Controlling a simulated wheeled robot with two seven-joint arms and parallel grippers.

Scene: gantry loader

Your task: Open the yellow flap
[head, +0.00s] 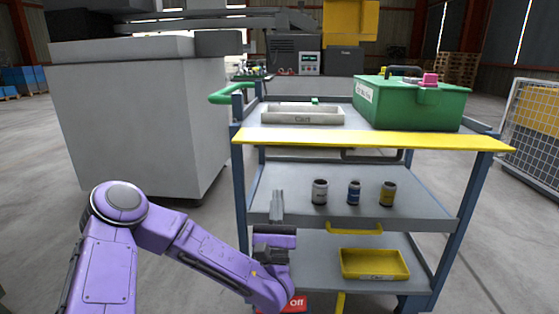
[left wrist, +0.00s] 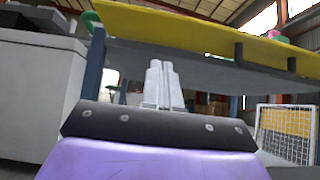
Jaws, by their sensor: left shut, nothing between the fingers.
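The yellow flap (head: 380,141) is a long, thin strip along the front edge of the cart's top shelf. It also crosses the upper part of the left wrist view (left wrist: 200,33), with dark brackets below its edge. My left gripper (head: 277,193) is shut and empty, pointing up in front of the cart's middle shelf, below the left part of the flap. Its closed fingertips (left wrist: 160,66) show below the flap in the left wrist view, seemingly apart from it. My right gripper is not in view.
The top shelf holds a white tray (head: 302,116) and a green box (head: 410,106). A yellow tray (head: 375,264) sits on the bottom shelf. A grey cabinet (head: 135,125) stands left; a mesh fence (head: 535,125) is at right.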

